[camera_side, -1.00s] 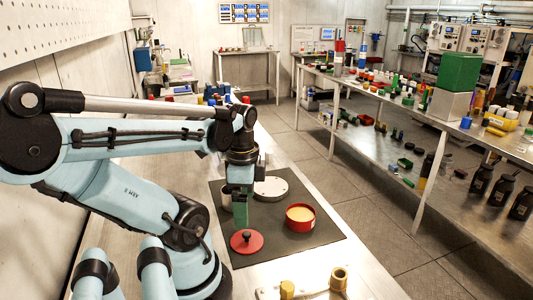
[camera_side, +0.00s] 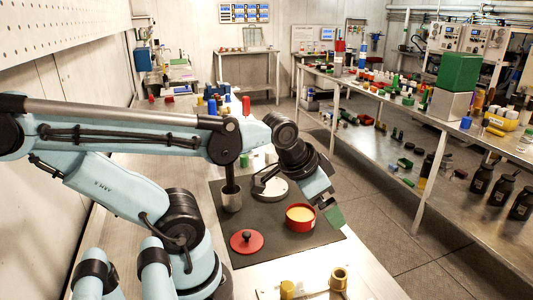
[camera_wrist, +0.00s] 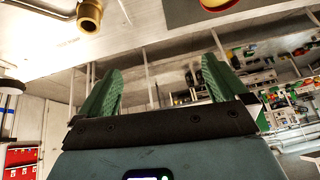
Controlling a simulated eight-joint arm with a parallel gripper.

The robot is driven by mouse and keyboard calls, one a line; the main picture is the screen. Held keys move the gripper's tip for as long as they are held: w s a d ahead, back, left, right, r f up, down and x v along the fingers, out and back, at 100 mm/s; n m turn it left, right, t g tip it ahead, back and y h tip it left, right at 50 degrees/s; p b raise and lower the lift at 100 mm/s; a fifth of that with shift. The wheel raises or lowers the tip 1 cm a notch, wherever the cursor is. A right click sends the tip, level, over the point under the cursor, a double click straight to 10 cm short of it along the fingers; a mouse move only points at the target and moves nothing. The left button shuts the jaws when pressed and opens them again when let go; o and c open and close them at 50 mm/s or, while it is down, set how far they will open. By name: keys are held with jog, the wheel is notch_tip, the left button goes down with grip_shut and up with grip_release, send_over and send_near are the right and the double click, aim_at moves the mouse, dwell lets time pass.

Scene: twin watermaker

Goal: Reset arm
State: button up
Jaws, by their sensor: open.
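My gripper (camera_side: 334,216) is raised and tilted out to the right, above the right edge of the dark mat (camera_side: 277,234) in the side view. In the wrist view my gripper (camera_wrist: 158,85) shows two green fingers spread apart with nothing between them. A red pot with yellowish contents (camera_side: 300,217) sits on the mat, just left of the fingers and apart from them. A red lid with a black knob (camera_side: 246,242) lies flat on the mat. A grey cup (camera_side: 232,199) with a dark upright handle and a white round disc (camera_side: 271,188) are at the mat's back.
Brass fittings (camera_side: 338,279) on a plate lie at the bench's front; one brass fitting (camera_wrist: 89,16) shows in the wrist view. Bottles (camera_side: 213,104) stand at the bench's far end. A long metal shelf table (camera_side: 400,105) with many items is across the aisle at right.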

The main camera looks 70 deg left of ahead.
jog(key=d, duration=0.1)
jog(key=w, duration=0.1)
jog(key=d+t, duration=0.1)
jog(key=shift+w+d+r+n+h, duration=0.15)
jog(key=shift+d+r+n+h, duration=0.15)
